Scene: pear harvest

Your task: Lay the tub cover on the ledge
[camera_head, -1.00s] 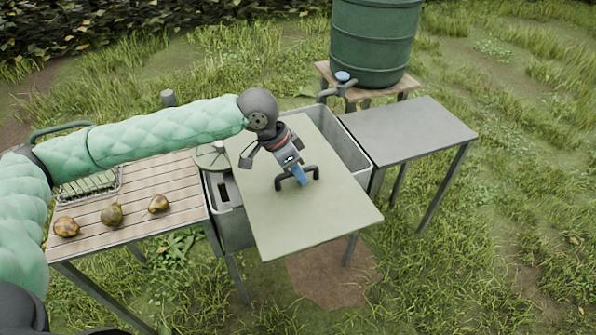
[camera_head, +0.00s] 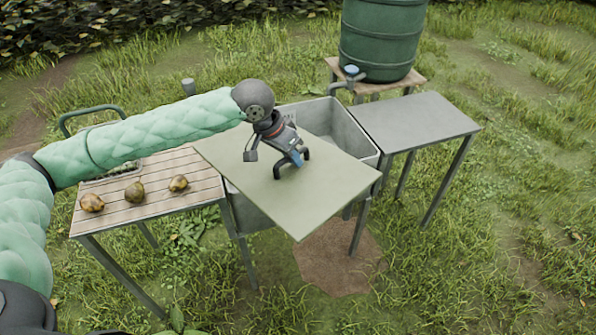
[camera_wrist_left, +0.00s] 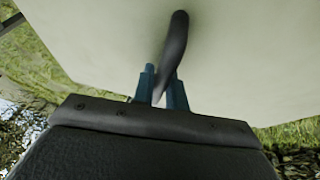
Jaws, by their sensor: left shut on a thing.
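The tub cover (camera_head: 255,185) is a flat, pale green board with a dark arched handle (camera_head: 278,171). My left gripper (camera_head: 298,160) is shut on this handle. In the left wrist view the handle (camera_wrist_left: 176,45) passes between the blue fingertips (camera_wrist_left: 160,88), with the pale board (camera_wrist_left: 90,45) beyond. The cover lies turned across the grey tub (camera_head: 370,150), whose back and right part shows open. Its left corner reaches over the edge of the slatted bench. I cannot tell whether it touches the tub rim. A flat grey ledge (camera_head: 415,120) stands right of the tub. My right gripper is not in view.
The slatted wooden bench (camera_head: 150,208) on the left holds three brownish pears (camera_head: 135,191) and a wire basket partly behind my arm. A tap (camera_head: 350,75) and a green barrel (camera_head: 382,40) stand behind the tub. The grey ledge is bare.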

